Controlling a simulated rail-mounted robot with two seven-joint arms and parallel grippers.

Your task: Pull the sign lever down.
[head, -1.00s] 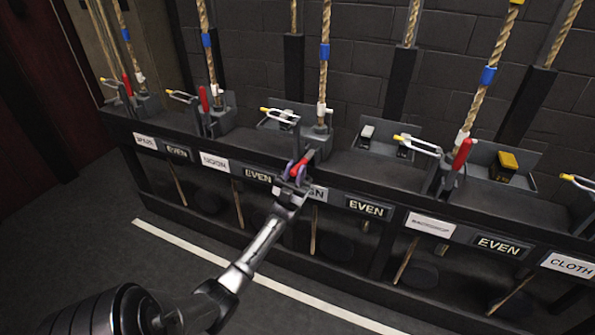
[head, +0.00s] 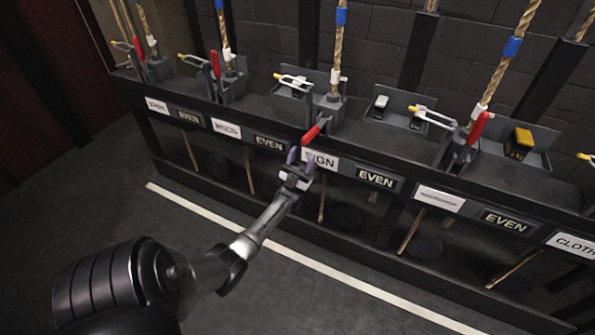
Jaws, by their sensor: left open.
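The sign lever (head: 311,134) is the red handle above the white SIGN label (head: 320,160). It lies tilted down and out over the rack's front edge, while other red handles stand upright. My left gripper (head: 301,156) is open and empty, just below the lever's outer end and in front of the left part of the SIGN label. A small gap seems to separate the fingers from the handle, but the exact distance is hard to tell. My right gripper is not in view.
Upright red levers (head: 478,127) and (head: 215,64) stand on the same black rack, beside ropes with blue bands (head: 512,47). Pale wire latches with yellow tips and a yellow block (head: 519,143) sit on top. The floor before the rack is open, with a white line (head: 270,245).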

